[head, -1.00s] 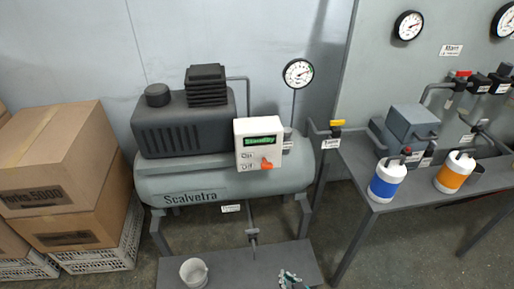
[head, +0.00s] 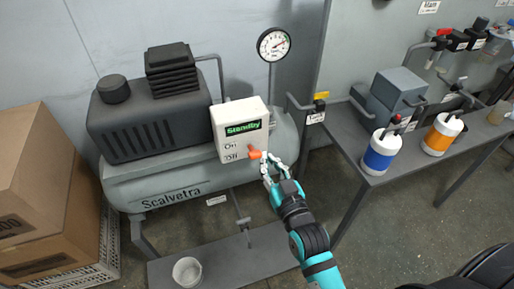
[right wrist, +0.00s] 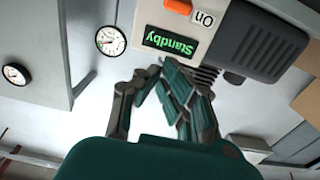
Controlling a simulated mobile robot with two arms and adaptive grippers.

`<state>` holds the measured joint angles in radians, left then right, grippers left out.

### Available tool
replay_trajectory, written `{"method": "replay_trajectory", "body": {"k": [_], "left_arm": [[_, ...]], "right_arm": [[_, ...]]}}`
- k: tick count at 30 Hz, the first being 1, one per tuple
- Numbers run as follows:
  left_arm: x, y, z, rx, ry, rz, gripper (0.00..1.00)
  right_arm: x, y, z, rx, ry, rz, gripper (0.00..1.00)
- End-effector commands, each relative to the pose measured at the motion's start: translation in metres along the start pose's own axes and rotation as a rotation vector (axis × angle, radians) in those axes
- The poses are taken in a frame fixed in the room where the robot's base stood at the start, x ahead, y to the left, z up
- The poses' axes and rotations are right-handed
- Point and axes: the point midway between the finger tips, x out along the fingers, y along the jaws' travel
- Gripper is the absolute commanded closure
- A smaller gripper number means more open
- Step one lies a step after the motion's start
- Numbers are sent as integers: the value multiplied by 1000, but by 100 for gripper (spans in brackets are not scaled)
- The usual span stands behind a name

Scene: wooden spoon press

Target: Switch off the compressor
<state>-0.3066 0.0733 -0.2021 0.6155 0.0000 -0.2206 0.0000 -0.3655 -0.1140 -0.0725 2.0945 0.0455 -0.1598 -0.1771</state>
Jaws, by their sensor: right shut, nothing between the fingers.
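The compressor (head: 165,186) is a grey tank marked Scalvetra with a dark motor housing on top. Its white control box (head: 228,118) shows a green "Standby" display (head: 243,128) and On and Off labels. The orange switch (head: 255,154) sits at the right of these labels; its handle appears to point right. In the right wrist view, the display (right wrist: 170,43) is upside down and the orange switch (right wrist: 178,6) is cut by the top edge. My right gripper (head: 266,160) is shut and empty, right beside the switch; I cannot tell whether it touches. My left gripper is out of view.
A pressure gauge (head: 273,44) stands behind the box. A yellow-handled valve (head: 320,100) is to its right. A grey table (head: 372,178) with blue (head: 381,152) and orange (head: 441,135) canisters stands at right. Cardboard boxes (head: 45,190) are at left, a bucket (head: 188,272) below.

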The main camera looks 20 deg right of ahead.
Motion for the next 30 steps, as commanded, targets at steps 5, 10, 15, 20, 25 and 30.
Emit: {"method": "replay_trajectory", "body": {"k": [5,10,15,20,25,30], "left_arm": [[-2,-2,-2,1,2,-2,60],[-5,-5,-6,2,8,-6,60],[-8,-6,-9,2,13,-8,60],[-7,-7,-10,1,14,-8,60],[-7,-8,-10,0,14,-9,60],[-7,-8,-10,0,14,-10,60]], "right_arm": [[20,0,-2,0,3,0,100],[56,0,-3,0,4,0,100],[92,0,-2,-1,2,0,100],[92,0,20,-1,-6,-1,100],[87,0,34,0,-1,0,100],[85,0,38,0,-1,0,100]]}}
